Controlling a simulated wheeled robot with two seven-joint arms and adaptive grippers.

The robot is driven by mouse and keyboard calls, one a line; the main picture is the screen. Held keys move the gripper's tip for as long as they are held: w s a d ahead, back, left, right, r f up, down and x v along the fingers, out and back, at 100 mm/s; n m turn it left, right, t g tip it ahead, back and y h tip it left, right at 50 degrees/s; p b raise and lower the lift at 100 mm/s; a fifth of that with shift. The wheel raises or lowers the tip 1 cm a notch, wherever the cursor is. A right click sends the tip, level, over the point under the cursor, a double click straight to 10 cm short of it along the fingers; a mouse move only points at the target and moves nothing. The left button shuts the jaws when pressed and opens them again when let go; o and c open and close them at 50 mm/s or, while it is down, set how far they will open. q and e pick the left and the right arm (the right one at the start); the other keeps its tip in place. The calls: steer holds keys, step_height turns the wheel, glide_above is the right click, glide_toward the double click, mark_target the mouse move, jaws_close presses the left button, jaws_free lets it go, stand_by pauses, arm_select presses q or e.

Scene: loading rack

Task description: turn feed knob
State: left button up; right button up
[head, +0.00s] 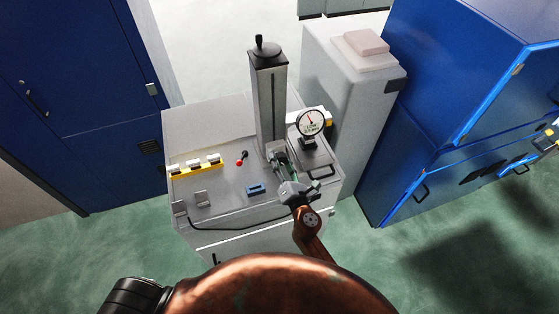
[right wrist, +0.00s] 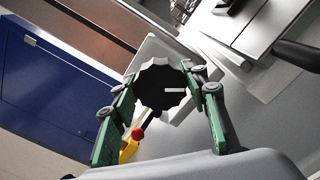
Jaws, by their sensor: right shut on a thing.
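The feed knob (right wrist: 155,90) is black with a scalloped rim, and a white mark on its face points to the right in the right wrist view. My right gripper (right wrist: 166,88) has its green fingers shut on the knob, one on either side of its rim. In the head view my right gripper (head: 277,155) reaches the foot of the grey column (head: 272,100) on the bench machine. The knob is hard to make out there behind the fingers. My left gripper is not in view.
A dial gauge (head: 311,123) stands just right of my right gripper. A red-tipped lever (head: 241,159), a blue block (head: 256,189) and a yellow rack (head: 196,168) are on the bench top (head: 225,200). Blue cabinets (head: 85,75) flank the bench.

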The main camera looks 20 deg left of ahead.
steer(key=o, duration=1.2)
steer(key=shift+c, duration=0.2)
steer(key=v, duration=1.2)
